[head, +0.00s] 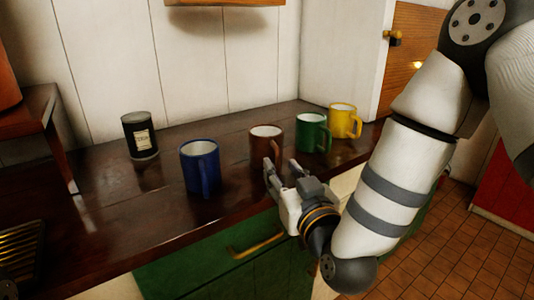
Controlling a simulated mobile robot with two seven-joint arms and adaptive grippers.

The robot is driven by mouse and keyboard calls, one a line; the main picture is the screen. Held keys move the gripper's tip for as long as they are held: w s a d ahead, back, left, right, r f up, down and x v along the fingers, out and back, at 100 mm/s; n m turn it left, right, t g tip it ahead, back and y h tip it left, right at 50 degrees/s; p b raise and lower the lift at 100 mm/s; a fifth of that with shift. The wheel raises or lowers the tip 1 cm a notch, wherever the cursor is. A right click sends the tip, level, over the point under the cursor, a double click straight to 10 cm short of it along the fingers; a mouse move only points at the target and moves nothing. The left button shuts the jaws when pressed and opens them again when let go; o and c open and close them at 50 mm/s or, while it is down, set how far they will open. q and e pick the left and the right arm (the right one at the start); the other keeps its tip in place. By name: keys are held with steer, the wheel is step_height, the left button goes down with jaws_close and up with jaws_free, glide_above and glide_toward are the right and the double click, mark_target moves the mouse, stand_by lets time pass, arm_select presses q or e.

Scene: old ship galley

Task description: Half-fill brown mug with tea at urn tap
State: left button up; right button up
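The brown mug (257,146) stands upright on the dark wooden counter, between a blue mug and a green mug. Its inside is pale, and the level of anything in it cannot be made out. My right gripper (280,164) is at the mug's front right side, its two fingers apart and pointing at it. The fingers overlap the mug's lower part in the picture; whether they touch it I cannot tell. No urn tap can be made out. My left gripper is not in view.
A blue mug (198,168) and a dark labelled tin (139,135) stand left of the brown mug. A green mug (311,133) and a yellow mug (342,121) stand to its right. A raised wooden shelf (25,115) bears a copper-coloured object (8,60).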

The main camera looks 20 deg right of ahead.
mark_target(279, 159)
steer(key=w, duration=0.4)
steer(key=shift+w+d+r, duration=0.15)
steer(key=shift+w+d, duration=0.15)
steer(key=shift+d, duration=0.05)
steer(key=shift+w+a, duration=0.1)
steer(key=shift+w, duration=0.35)
steer(key=shift+r, duration=0.1)
jaws_close()
steer(key=shift+r, duration=0.15)
